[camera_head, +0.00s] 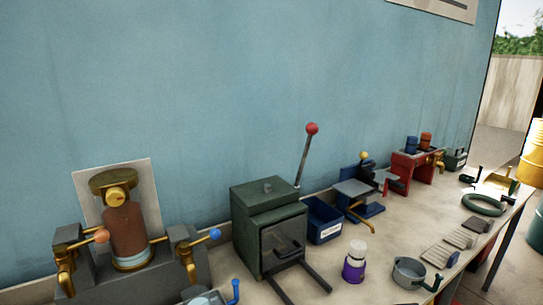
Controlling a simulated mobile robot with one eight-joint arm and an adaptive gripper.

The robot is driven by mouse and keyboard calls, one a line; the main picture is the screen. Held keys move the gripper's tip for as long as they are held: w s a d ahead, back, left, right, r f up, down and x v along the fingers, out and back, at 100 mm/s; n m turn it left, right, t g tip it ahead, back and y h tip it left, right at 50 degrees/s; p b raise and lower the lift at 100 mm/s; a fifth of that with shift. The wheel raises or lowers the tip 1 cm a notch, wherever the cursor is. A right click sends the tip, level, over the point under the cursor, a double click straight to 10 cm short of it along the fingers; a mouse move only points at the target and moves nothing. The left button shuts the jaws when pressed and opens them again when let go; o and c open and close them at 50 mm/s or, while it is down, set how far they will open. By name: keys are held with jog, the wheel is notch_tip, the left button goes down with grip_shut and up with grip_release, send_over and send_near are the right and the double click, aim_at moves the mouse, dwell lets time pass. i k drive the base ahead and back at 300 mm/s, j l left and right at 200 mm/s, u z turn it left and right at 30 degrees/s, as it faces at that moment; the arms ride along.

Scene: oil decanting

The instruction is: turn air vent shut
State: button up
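A decanting stand (206,266) is at the lower left, against the wall. It carries an upright brown cylinder (124,225) with a dark brass cap (112,180) and a yellow round knob (116,199) on its front. A brass valve with an orange-knobbed lever (101,236) is on the left, and one with a blue-knobbed lever (214,234) is on the right. I cannot tell which of these is the air vent, or whether it is open. My gripper is not in view.
A green box press (268,222) with a red-knobbed lever (312,129) stands right of the stand. A blue bin (322,220), purple jar (354,262), grey pot (410,272) and red stand (412,170) follow along the bench (385,235).

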aim_at(115, 196)
jog(key=u, duration=1.45)
